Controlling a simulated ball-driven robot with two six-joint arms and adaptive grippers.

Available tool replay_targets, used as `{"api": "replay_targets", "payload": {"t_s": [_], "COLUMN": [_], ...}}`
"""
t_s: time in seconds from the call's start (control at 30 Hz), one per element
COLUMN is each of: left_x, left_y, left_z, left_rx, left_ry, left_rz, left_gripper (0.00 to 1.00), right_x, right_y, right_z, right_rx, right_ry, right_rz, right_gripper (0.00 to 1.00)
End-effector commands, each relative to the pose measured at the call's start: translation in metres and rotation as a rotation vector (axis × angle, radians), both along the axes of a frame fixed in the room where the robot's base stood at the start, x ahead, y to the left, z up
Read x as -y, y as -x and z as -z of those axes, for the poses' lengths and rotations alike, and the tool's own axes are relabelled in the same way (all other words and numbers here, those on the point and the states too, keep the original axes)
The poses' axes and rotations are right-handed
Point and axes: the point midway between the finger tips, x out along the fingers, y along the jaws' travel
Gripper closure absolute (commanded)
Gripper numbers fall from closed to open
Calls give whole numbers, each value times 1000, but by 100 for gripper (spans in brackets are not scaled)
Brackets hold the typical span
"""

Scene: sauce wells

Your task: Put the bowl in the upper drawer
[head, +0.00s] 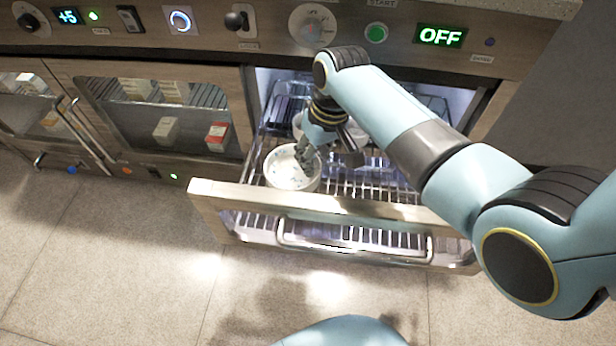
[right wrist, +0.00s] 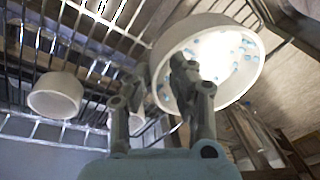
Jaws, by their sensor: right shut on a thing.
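A white bowl (head: 289,176) with blue specks inside is at the left front of the open drawer (head: 400,208), over its wire rack. In the right wrist view the bowl (right wrist: 235,88) looks tilted, though the camera's own angle makes this hard to judge. My right gripper (head: 303,157) is shut on the bowl's rim; its fingers also show in the right wrist view (right wrist: 166,76). I cannot tell whether the bowl touches the rack. My left gripper is not in view.
Another white bowl (right wrist: 56,95) stands farther in on the rack, with part of one more (right wrist: 137,122) behind my fingers. The drawer's wooden front (head: 215,200) and metal handle (head: 350,246) stick out over the tiled floor. A glass-fronted cabinet (head: 160,115) with small boxes is left.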

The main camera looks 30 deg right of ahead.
Motion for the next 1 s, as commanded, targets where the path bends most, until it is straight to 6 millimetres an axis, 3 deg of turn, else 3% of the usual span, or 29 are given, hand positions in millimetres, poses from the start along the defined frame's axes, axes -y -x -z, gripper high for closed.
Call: {"api": "replay_targets", "payload": {"t_s": [0.17,0.33,0.47,0.87,0.9,1.0], "left_x": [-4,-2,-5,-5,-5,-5], "left_y": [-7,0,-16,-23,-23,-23], "left_z": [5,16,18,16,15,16], "left_rx": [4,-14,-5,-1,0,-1], "left_ry": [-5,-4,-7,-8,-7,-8], "left_rz": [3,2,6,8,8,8], "left_gripper": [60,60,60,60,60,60], "right_x": [-21,-23,-23,-23,-22,-22], "right_y": [4,6,6,5,5,5], "right_z": [14,35,54,56,56,56], "right_rx": [2,-2,-2,1,1,1], "right_ry": [0,1,1,1,2,2], "right_rz": [1,1,2,1,1,1], "right_gripper": [100,100,100,100,76,63]}}
